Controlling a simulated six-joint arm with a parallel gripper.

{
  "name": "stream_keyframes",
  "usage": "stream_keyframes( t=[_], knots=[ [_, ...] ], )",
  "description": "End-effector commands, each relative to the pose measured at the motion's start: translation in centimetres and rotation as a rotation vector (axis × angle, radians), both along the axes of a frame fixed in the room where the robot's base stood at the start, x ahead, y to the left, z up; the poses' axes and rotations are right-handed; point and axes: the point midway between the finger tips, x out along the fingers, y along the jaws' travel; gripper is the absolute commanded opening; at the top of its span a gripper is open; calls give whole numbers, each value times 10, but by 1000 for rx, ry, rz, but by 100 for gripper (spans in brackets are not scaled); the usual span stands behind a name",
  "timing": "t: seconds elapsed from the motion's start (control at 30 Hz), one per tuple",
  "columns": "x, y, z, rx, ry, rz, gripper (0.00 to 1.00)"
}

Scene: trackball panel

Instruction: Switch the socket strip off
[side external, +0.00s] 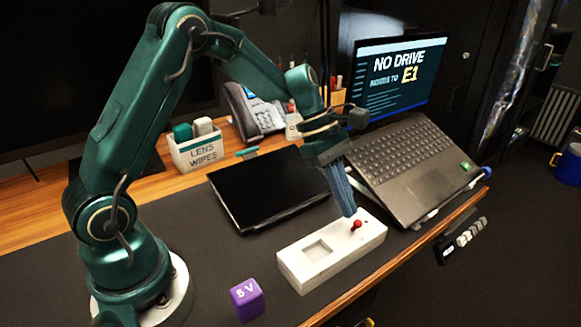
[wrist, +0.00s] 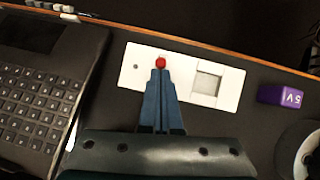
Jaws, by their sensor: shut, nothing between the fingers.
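A white oblong panel (side external: 345,252) lies on the dark desk mat; it also shows in the wrist view (wrist: 228,100). It has a small red-tipped lever (side external: 357,225) near one end and a shallow square recess (side external: 318,251) near the other. In the wrist view the red tip (wrist: 160,62) sits just beyond my fingertips. My gripper (side external: 350,213) is shut and empty, pointing down right beside the lever; I cannot tell whether they touch. The lever's stem and lean are hard to make out. No separate label on the panel reads as a socket strip.
A purple "5 V" cube (side external: 247,299) stands left of the panel. A black tablet (side external: 268,187) and an open laptop (side external: 410,165) lie behind it. A black strip with pale blocks (side external: 462,241) is at the desk's front edge. A lens wipes box (side external: 198,150) and phone stand behind.

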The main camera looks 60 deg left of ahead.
Motion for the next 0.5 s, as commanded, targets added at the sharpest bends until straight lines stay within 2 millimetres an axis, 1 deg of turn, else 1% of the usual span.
stream_keyframes(
  t=[0.23,0.5],
  knots=[
    [0,0,11,0,-2,0,0],
    [0,0,13,1,0,-1,0]
  ],
)
